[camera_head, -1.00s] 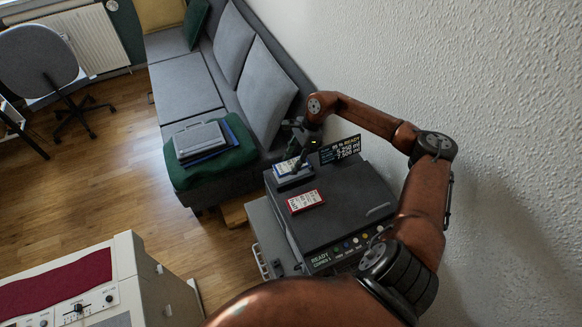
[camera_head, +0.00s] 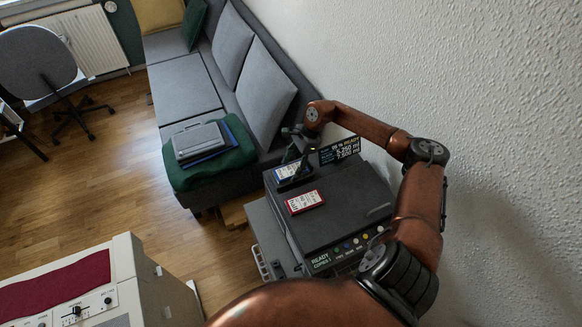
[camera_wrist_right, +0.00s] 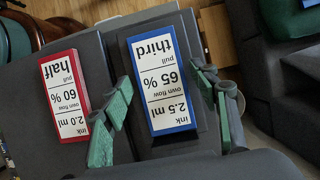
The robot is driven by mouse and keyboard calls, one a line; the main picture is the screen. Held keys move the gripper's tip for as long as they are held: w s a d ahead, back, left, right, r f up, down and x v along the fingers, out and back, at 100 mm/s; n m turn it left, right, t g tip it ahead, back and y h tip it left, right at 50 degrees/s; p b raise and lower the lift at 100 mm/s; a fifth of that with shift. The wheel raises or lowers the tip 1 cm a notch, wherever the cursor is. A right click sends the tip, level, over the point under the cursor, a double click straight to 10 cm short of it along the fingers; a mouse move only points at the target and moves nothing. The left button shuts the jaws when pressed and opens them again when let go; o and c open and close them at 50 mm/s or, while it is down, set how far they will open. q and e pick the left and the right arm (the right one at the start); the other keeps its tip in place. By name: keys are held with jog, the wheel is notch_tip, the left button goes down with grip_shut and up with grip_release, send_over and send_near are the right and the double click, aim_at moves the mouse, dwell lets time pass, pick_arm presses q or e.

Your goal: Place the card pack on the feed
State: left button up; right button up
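A blue-edged card pack (camera_head: 288,171) with a white label lies at the back left of the dark machine (camera_head: 345,215). In the right wrist view this blue pack (camera_wrist_right: 162,80) reads "third, 65 %, 2.5 ml". My right gripper (camera_head: 296,160) is low over it. In the wrist view its green fingers (camera_wrist_right: 163,100) stand on either side of the pack, with narrow gaps showing, so it looks open around it. A red-edged pack (camera_head: 304,201) lies apart on the machine, reading "half, 60 %" in the wrist view (camera_wrist_right: 66,95). My left gripper is not in view.
A small display (camera_head: 340,151) stands at the machine's back edge, close to my right gripper. A button panel (camera_head: 350,247) runs along its front. A grey sofa (camera_head: 185,88) with a green blanket is behind, the white wall (camera_head: 500,130) to the right.

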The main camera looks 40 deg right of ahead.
jog(key=shift+o, duration=0.3)
jog(key=v, duration=1.2)
jog(key=shift+p, duration=0.45)
jog(key=shift+r, duration=0.1)
